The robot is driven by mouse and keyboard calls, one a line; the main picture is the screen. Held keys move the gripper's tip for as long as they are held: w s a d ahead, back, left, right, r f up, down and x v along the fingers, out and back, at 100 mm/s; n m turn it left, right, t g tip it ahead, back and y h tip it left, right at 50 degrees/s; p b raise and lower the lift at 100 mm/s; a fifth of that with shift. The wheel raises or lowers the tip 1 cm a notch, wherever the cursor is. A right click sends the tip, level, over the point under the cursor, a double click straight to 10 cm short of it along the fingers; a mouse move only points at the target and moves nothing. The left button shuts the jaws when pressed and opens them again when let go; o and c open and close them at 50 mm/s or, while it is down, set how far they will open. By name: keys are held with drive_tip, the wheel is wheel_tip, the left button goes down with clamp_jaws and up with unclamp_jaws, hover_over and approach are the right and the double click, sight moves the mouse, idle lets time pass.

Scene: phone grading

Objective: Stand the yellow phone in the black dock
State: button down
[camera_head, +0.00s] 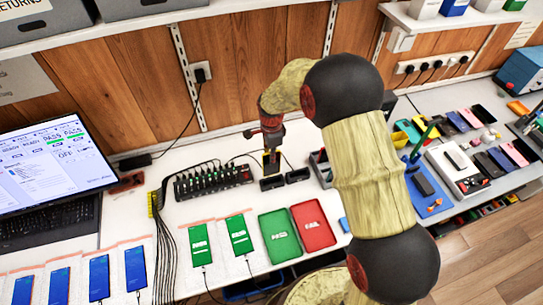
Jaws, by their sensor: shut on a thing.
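The yellow phone (270,164) is upright, its lower end just above or in a black dock (272,184) on the white bench. I cannot tell from this angle whether it touches the dock. My gripper (272,149) comes down from above and is shut on the upper part of the phone, hiding that part. A second black dock (298,176) stands close by on the right and looks empty.
A black multi-port hub (213,180) with cables stands left of the docks. A green tray (279,236) and a red tray (313,226) lie in front. Phones on pale mats, such as a green one (239,235), and a laptop (55,175) fill the left.

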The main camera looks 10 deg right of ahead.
sight(272, 174)
drive_tip(key=shift+d+f, duration=0.1)
drive_tip(key=shift+f, duration=0.05)
drive_tip(key=shift+f+b, duration=1.25)
drive_tip(key=shift+f, duration=0.7)
drive_tip(key=shift+f, duration=0.35)
drive_tip(key=shift+f+b, duration=0.3)
drive_tip(key=shift+f, duration=0.1)
drive_tip(key=shift+f, duration=0.15)
idle(0.3)
drive_tip(key=shift+f+b, duration=0.35)
drive_tip(key=shift+f, duration=0.2)
drive_tip(key=shift+f, duration=0.15)
idle(0.3)
drive_tip(key=shift+f+b, duration=0.35)
drive_tip(key=shift+f, duration=0.15)
